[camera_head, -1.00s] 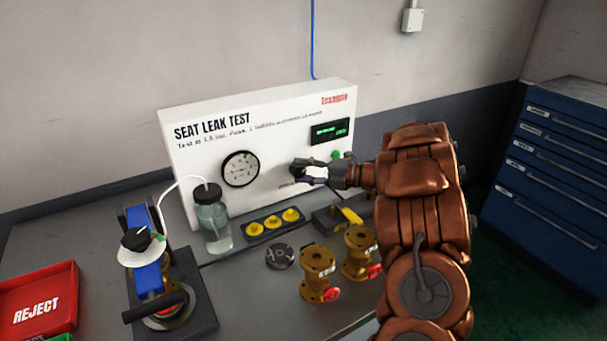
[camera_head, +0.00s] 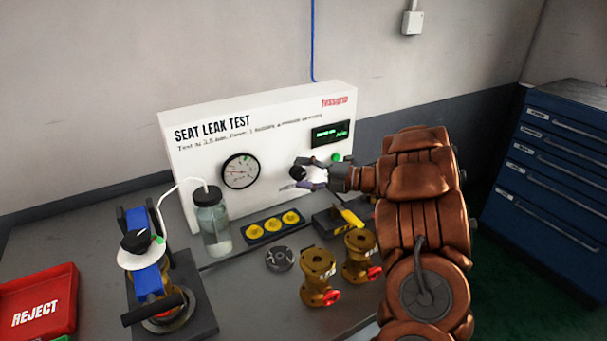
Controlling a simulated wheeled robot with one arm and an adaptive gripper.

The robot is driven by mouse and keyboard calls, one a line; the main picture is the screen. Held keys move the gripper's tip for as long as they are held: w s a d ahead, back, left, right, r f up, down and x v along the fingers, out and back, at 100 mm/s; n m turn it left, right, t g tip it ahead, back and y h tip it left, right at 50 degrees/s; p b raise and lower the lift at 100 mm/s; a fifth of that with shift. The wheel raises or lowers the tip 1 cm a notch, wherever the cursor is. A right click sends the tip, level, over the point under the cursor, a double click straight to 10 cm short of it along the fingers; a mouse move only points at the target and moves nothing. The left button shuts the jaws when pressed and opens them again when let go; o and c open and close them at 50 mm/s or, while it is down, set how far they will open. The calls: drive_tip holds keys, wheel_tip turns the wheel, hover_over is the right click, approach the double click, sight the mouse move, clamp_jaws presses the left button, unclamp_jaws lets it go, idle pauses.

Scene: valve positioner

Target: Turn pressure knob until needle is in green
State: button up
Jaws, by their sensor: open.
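The white test panel (camera_head: 215,150), marked SEAT LEAK TEST, stands at the back of the bench. Its round pressure gauge (camera_head: 240,171) has a white face and black rim; the needle is too small to read surely against the coloured marks. My gripper (camera_head: 300,176) is at the panel's face, to the right of the gauge, with its fingers apart. The white of the panel shows between the fingers.
A green-lit display (camera_head: 330,132) and green button (camera_head: 336,157) sit above right of my gripper. A water bottle (camera_head: 212,220), yellow-capped tray (camera_head: 274,226), brass valves (camera_head: 318,275) and clamp fixture (camera_head: 150,265) stand in front. A red REJECT bin (camera_head: 40,300) is at left.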

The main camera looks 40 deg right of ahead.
drive_tip(key=shift+d, duration=0.1)
drive_tip(key=v, duration=1.2)
